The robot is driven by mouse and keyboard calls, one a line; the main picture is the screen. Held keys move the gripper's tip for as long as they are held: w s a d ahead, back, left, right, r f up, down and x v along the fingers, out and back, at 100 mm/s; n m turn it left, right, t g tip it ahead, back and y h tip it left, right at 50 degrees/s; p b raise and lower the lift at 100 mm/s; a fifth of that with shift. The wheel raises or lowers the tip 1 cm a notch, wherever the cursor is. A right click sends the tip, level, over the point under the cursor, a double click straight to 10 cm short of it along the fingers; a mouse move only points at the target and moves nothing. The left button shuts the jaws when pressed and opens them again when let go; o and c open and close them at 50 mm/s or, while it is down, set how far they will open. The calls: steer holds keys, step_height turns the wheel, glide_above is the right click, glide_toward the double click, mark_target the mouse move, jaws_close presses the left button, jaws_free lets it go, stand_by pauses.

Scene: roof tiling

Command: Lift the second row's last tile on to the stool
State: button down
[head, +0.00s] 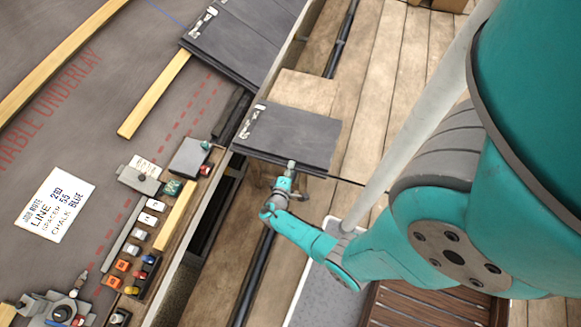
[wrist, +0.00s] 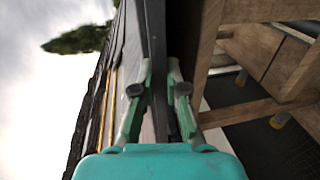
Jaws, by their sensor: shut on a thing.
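A dark grey tile (head: 295,135) with a light metal clip at its left end is in the head view, beyond the roof's edge at its right side. My gripper (head: 290,168) is shut on the tile's near edge. In the wrist view the tile (wrist: 157,60) is a dark upright strip between my two fingers (wrist: 158,95). A pale wooden top (head: 305,90), which looks like the stool, lies just behind the tile and is partly hidden by it. I cannot tell whether the tile touches it.
Laid tiles (head: 245,40) cover the upper roof. Wooden battens (head: 155,92) cross the underlay (head: 100,130). A job note (head: 55,205) and several small tools and blocks (head: 140,235) lie at left. A pale pole (head: 420,115) stands to the right. Plank decking (head: 385,75) is largely clear.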

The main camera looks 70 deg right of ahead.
steer(key=c, duration=1.1)
jaws_free()
steer(key=shift+c, duration=0.2)
steer(key=shift+f, duration=0.1)
steer(key=v, duration=0.7)
steer(key=shift+a, duration=0.25)
steer(key=shift+r, duration=2.6)
